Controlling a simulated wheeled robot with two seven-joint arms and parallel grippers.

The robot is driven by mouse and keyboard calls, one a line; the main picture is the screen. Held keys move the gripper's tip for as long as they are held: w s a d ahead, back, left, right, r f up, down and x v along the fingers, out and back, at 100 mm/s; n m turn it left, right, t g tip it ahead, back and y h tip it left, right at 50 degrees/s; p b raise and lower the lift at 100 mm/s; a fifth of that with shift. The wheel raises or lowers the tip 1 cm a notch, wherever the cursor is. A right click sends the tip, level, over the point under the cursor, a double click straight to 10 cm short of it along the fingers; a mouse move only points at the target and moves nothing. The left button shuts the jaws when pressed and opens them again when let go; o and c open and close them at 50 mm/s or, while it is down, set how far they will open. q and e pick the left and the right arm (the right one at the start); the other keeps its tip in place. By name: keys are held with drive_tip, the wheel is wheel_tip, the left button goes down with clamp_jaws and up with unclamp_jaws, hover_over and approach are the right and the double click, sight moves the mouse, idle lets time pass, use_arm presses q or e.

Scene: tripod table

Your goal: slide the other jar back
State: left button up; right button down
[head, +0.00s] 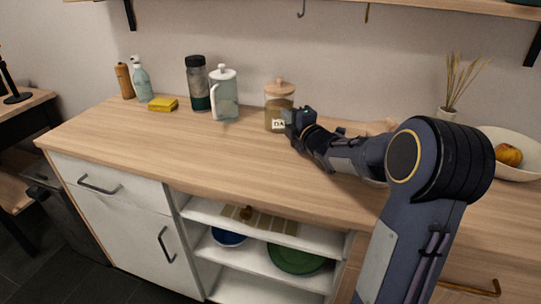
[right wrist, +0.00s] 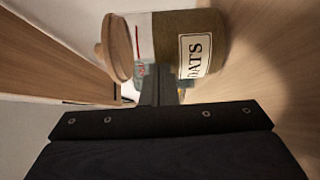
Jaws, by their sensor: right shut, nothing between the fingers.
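A glass jar with a wooden lid (head: 279,97) stands upright on the wooden counter near the wall. In the right wrist view the jar (right wrist: 203,25) fills the top middle, lying sideways in the picture, and its label reads OATS. My right gripper (head: 291,122) is shut and empty, at the jar's right front side. Its fingers also show in the right wrist view (right wrist: 158,92), close to the jar; I cannot tell whether they touch it. The gripper covers part of the label in the head view. My left gripper is not in view.
Left of the jar stand a white-lidded pitcher (head: 224,98), a dark bottle (head: 198,88), a yellow sponge (head: 162,104), a spray bottle (head: 142,82) and a brown mill (head: 124,80). A white bowl (head: 523,166) is right. The counter's front left (head: 170,150) is clear.

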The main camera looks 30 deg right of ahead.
drive_tip(key=shift+w+d, duration=0.4)
drive_tip(key=shift+d, duration=0.05)
drive_tip(key=shift+r, duration=0.1)
